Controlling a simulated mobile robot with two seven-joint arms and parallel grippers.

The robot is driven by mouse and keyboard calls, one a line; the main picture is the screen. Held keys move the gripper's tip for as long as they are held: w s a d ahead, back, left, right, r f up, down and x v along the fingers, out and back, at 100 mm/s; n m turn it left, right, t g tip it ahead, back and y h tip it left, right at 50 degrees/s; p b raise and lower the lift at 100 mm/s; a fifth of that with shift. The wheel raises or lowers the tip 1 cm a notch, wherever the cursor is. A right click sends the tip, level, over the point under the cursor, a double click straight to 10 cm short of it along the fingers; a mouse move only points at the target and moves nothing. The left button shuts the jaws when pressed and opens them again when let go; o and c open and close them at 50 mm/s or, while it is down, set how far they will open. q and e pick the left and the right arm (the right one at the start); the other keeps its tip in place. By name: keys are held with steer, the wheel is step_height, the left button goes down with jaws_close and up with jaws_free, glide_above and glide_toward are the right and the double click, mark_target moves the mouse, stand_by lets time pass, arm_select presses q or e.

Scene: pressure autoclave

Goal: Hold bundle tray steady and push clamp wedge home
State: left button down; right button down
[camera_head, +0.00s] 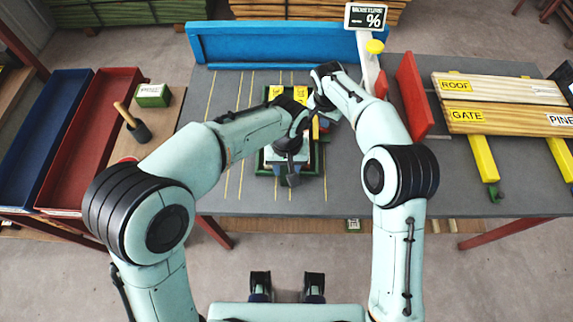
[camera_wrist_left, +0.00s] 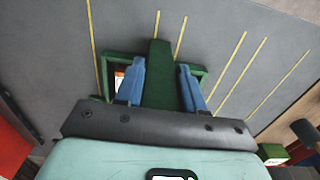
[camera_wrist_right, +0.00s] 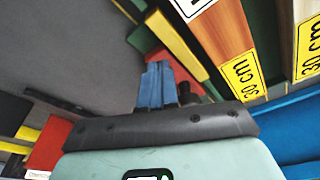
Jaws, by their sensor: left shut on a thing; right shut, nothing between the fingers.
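The green bundle tray (camera_head: 262,166) lies on the grey table in the middle of the head view, largely covered by my arms. My left gripper (camera_wrist_left: 160,78) has its blue fingers on both sides of the tray's green bar, which also shows in the left wrist view (camera_wrist_left: 160,52). My right gripper (camera_wrist_right: 157,78) has its blue fingers together and empty. Its tips are close to a red piece (camera_wrist_right: 178,68) beside the boards in the right wrist view. I cannot tell whether that is the clamp wedge or whether the tips touch it.
Boards with yellow 30 cm labels (camera_wrist_right: 240,76) are beside my right gripper. A blue barrier (camera_head: 290,42) runs along the back. A red upright panel (camera_head: 413,95) and labelled boards (camera_head: 500,88) are to the right. A mallet (camera_head: 134,124) and red bin (camera_head: 92,135) are left.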

step_height(320, 180, up, 6)
steer(key=s, duration=0.1)
steer(key=shift+s, duration=0.25)
stand_by(0.5)
